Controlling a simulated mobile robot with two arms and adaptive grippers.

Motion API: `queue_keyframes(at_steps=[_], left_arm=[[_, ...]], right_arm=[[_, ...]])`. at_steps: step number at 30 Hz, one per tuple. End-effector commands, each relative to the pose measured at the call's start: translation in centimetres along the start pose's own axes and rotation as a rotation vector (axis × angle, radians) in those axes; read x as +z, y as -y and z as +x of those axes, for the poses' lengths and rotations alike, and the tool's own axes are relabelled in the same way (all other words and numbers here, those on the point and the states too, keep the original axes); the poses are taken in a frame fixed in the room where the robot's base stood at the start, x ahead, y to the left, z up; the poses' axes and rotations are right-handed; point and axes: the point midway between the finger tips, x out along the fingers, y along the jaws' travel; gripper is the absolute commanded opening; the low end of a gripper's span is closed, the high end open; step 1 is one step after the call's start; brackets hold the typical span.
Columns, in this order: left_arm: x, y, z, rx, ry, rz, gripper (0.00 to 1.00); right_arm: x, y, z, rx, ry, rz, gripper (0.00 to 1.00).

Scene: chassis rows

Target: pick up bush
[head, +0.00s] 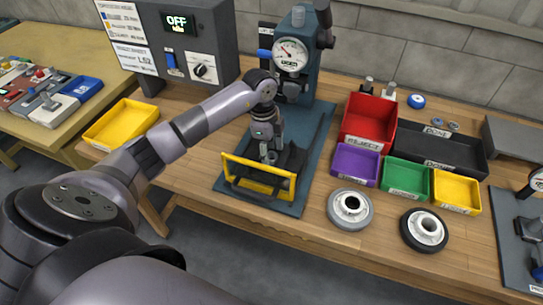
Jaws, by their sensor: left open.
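My left gripper (268,155) reaches in from the left and points down over the base of the press (300,62), behind a yellow guard frame (262,178). Its jaws are open, but its fingertips are small and dark against the black fixture there. I cannot make out a bush between or under them. Two small upright metal parts (368,84) stand behind the red bin, and two small grey rings (437,121) lie farther right; I cannot tell whether any of these is a bush. My right gripper does not show.
Red (368,138), purple (352,180), green (407,192), yellow (457,208) and black bins stand right of the press. Two wheels (350,221) lie near the front edge. A control box (215,45) stands left. A gauge stand is at the right edge.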

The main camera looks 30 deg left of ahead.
Motion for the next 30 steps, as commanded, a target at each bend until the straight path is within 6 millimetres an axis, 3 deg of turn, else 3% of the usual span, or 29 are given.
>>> queue_keyframes(at_steps=[9,30], left_arm=[[-0.01,-0.01,0.81,-0.001,0.0,0.001,0.56],[-0.01,0.01,0.74,-0.001,0.0,0.001,0.09]], right_arm=[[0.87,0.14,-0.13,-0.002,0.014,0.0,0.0],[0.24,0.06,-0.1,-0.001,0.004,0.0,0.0]])
